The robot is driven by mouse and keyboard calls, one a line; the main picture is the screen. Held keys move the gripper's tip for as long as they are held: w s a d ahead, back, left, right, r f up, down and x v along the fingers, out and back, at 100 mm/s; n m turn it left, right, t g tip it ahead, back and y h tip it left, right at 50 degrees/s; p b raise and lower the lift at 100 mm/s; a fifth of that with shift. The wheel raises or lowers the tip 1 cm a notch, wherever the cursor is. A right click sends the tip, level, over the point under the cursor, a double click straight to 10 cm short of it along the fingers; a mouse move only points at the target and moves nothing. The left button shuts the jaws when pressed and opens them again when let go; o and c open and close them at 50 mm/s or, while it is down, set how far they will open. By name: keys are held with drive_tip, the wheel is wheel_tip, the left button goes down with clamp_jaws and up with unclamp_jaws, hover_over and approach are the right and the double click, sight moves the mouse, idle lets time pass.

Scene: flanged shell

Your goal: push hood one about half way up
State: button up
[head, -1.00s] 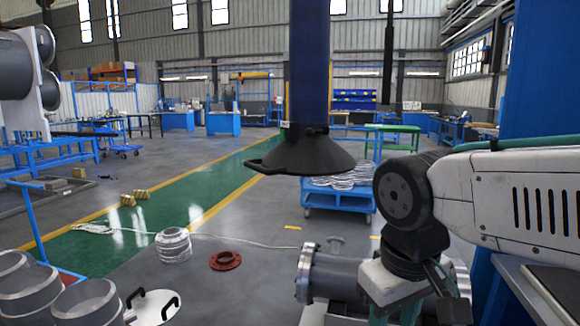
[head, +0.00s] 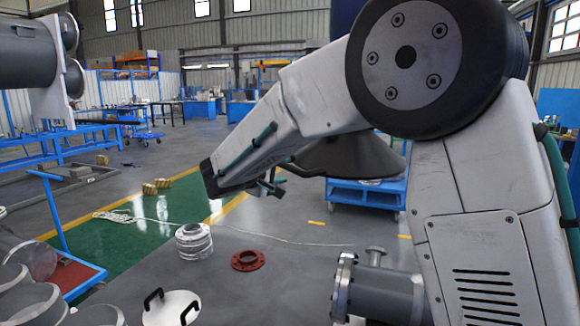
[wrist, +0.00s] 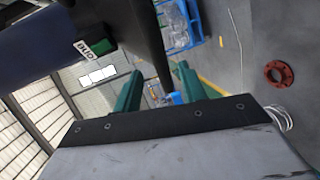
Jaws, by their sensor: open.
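Hood one, a black flared hood (head: 352,157), hangs under a blue duct (head: 345,18) in the head view, partly hidden behind my arm. In the wrist view the dark hood (wrist: 148,35) is close, with the blue duct (wrist: 50,38) at upper left. My gripper (head: 270,184) is at the hood's left side, small and partly hidden in the head view. In the wrist view its green fingers (wrist: 160,82) are apart. A dark edge of the hood reaches between them in the picture; whether it is the handle, or touches a finger, I cannot tell.
A blue cart (head: 368,194) stands behind the hood. A red flange (head: 247,260), a ribbed metal part (head: 194,242) and a round lid with handles (head: 171,308) are on the floor below.

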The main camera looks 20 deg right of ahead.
sight(287, 168)
drive_tip(key=x, duration=0.5)
drive_tip(key=w+x, duration=0.1)
drive_tip(key=x, duration=0.1)
drive_tip(key=shift+w+a, duration=0.1)
drive_tip(key=shift+w, duration=0.1)
clamp_jaws()
